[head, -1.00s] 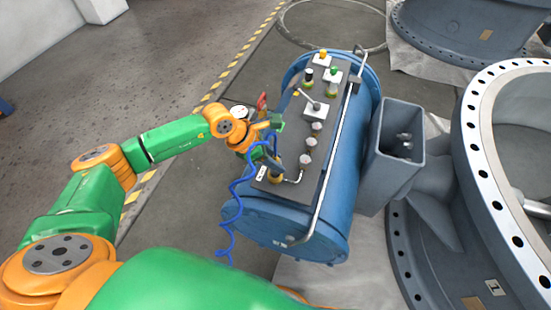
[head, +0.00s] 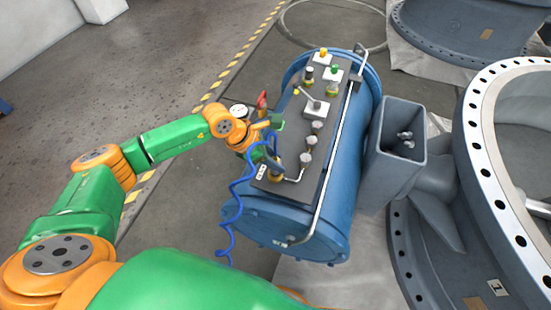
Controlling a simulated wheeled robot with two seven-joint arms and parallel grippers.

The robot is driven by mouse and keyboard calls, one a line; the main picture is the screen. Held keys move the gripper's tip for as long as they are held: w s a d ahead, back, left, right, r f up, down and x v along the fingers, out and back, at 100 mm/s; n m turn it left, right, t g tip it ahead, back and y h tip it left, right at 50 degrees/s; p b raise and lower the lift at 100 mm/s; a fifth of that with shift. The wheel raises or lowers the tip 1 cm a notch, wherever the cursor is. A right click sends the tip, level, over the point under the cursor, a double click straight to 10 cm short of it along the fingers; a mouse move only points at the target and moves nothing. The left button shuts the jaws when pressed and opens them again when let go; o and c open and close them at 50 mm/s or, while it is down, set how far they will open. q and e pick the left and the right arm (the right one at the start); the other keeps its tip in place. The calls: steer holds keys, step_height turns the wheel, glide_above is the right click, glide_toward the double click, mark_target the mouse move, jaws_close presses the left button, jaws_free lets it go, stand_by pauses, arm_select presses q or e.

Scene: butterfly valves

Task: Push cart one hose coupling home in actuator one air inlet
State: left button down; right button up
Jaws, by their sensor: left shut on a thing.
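My left gripper (head: 271,148) is shut at the near left edge of the dark panel on a blue tank. A coiled blue hose (head: 236,200) runs from the gripper down past the tank's near end. The hose coupling is mostly hidden by the fingers, and they appear closed on it. A small brass-coloured fitting (head: 276,176) stands on the panel just below the fingertips, beside a white label. I cannot tell whether the coupling touches it or is seated. Neither the cart nor the actuator is marked clearly enough to identify. My right gripper is not in view.
The blue tank (head: 345,190) carries a panel (head: 290,150) with knobs, a lever and a bent metal rail (head: 325,165). A grey open box (head: 395,150) stands to its right, close to a large grey flanged ring (head: 490,170).

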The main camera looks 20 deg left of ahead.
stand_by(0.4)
arm_select(q)
steer(key=shift+f+b, duration=0.3)
steer(key=shift+f, duration=0.05)
steer(key=shift+f+b, duration=0.35)
stand_by(0.6)
jaws_free()
stand_by(0.4)
steer(key=shift+r, duration=0.1)
step_height(320, 180, up, 8)
steer(key=p, duration=0.6)
steer(key=shift+f, duration=0.25)
